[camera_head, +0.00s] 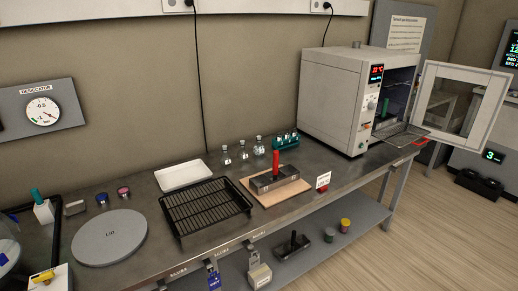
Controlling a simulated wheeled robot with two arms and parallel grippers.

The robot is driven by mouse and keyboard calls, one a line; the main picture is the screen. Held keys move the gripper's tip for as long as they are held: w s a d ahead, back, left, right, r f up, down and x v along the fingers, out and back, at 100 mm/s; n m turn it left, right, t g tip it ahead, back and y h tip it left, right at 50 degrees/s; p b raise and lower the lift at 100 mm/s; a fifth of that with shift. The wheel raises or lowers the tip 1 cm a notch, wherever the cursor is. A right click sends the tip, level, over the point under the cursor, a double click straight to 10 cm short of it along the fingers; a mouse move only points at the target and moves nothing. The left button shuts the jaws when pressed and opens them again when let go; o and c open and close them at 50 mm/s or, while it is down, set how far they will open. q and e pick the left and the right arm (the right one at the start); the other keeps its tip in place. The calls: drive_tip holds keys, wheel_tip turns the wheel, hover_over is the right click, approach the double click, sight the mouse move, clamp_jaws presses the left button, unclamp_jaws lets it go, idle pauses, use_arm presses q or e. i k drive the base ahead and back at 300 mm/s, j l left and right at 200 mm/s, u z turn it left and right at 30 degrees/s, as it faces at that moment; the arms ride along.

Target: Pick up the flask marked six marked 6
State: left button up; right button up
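The marks are too small to read, so I cannot tell which flask is marked 6. Neither of my grippers is in view.
A black wire rack (206,207), white tray (182,175) and wooden board with a red-handled block (276,181) lie before the flasks. An oven (340,95) stands right, its door (459,103) open. A round grey lid (109,237) lies left.

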sight(259, 150)
drive_tip(key=i+l, duration=0.25)
drive_tip(key=i+l+u, duration=0.1)
drive_tip(key=l, duration=0.3)
drive_tip(key=i+l+u, duration=0.1)
drive_tip(key=i+l, duration=0.4)
drive_tip(key=l, duration=0.25)
drive_tip(key=i+l+u, duration=0.1)
drive_tip(key=l, duration=0.25)
drive_tip(key=i+l, duration=0.3)
drive_tip(key=l+u, duration=0.05)
drive_tip(key=l, duration=0.05)
